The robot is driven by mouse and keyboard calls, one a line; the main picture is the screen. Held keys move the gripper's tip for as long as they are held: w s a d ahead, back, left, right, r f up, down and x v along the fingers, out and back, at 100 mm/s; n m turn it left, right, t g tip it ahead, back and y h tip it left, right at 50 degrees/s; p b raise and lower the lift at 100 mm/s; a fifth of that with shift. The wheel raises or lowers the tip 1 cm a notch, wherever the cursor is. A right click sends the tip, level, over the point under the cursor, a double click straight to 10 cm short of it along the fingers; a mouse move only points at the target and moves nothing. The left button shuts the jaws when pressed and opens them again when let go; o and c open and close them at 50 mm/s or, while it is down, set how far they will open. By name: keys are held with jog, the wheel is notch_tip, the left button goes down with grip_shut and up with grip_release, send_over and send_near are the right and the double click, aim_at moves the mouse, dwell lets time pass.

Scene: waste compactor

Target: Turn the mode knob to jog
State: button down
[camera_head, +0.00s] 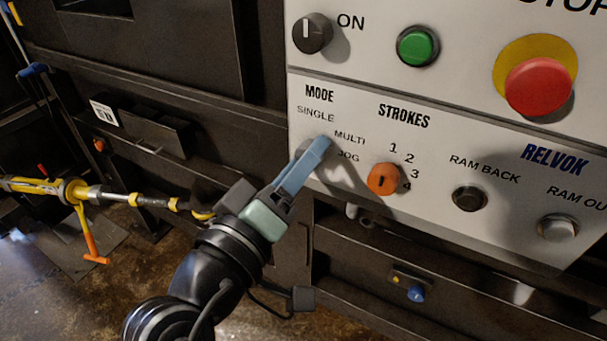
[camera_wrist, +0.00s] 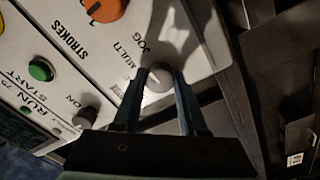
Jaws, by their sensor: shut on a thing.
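The grey mode knob (camera_wrist: 158,82) sits on the white control panel (camera_wrist: 60,62), below the MODE label and beside the words SINGLE, MULTI and JOG. My gripper (camera_wrist: 160,74) has one blue finger on each side of the knob and is shut on it. In the head view my gripper (camera_head: 318,150) reaches up to the panel from the lower left, and its fingers hide most of the knob. A light pointer mark shows on the knob in the wrist view; which label it points at is hard to tell.
An orange strokes knob (camera_head: 383,179) sits close to the right of my fingers. Further off are an ON knob (camera_head: 312,34), a green button (camera_head: 417,46), a red emergency button (camera_head: 539,86) and the ram back button (camera_head: 469,198). A yellow tool (camera_head: 75,190) stands at the left.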

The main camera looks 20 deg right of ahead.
jog(key=shift+f+m+b, duration=0.1)
jog(key=shift+m+b, duration=0.4)
jog(key=shift+m, duration=0.2)
jog(key=shift+c, duration=2.2)
grip_release()
jog(key=b+v, duration=0.2)
jog(key=v, duration=1.1)
